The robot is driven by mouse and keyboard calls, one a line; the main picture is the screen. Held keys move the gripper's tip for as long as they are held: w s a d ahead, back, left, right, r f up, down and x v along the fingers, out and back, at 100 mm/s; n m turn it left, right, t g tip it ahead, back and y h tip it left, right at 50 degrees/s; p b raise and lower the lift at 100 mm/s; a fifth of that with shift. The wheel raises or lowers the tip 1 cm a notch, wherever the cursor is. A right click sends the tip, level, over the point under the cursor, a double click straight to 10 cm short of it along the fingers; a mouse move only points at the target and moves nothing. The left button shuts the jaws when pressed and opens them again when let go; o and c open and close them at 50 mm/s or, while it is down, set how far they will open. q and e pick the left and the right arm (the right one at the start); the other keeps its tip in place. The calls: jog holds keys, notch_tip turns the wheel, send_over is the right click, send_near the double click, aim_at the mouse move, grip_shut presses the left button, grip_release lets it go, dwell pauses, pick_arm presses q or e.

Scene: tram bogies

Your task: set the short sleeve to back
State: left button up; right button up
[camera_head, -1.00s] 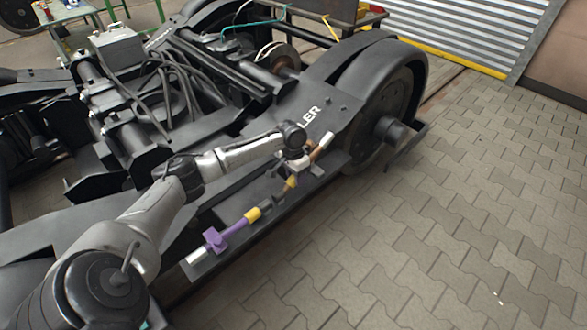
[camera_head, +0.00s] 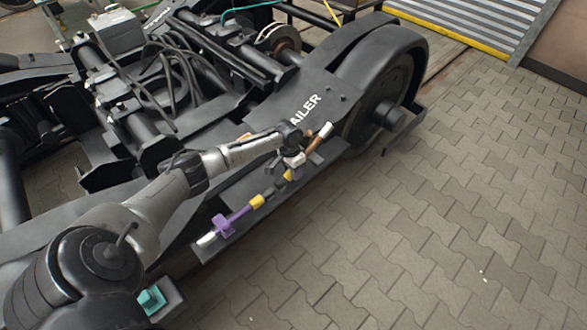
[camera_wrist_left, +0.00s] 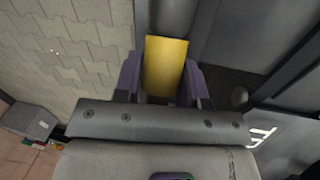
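A long rod lies along the near side of the black bogie frame. It carries a purple collar (camera_head: 222,224), a yellow sleeve (camera_head: 257,201) and, further back, another yellow sleeve (camera_head: 288,175). I cannot tell which is the short sleeve. My left gripper (camera_head: 294,160) is at the rod's far part, beside the further yellow sleeve, with white and brown pieces close by. In the left wrist view a yellow cylinder (camera_wrist_left: 166,66) sits between the gripper's two purple fingers, close to both; whether they press on it is unclear. My right gripper is not in view.
The bogie's black frame (camera_head: 250,125) with cables and a wheel (camera_head: 385,100) is behind the rod. A grey box with a teal piece (camera_head: 151,300) stands at the lower left. The paved floor (camera_head: 450,220) at the right is clear.

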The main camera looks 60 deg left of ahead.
pick_arm(q)
jog(key=o, duration=0.4)
jog(key=shift+s+f, duration=0.1)
jog(key=shift+s, duration=0.2)
jog(key=shift+w+r, duration=0.2)
jog(key=r+p, duration=0.2)
jog(key=r, duration=0.2)
jog(key=a+r+p, duration=0.1)
jog(key=r+p, duration=0.1)
jog(key=r, duration=0.3)
jog(key=a+r+p, duration=0.1)
jog(key=r+p, duration=0.2)
jog(key=r, duration=0.1)
jog(key=shift+s+a+r, duration=0.15)
jog(key=shift+r, duration=0.05)
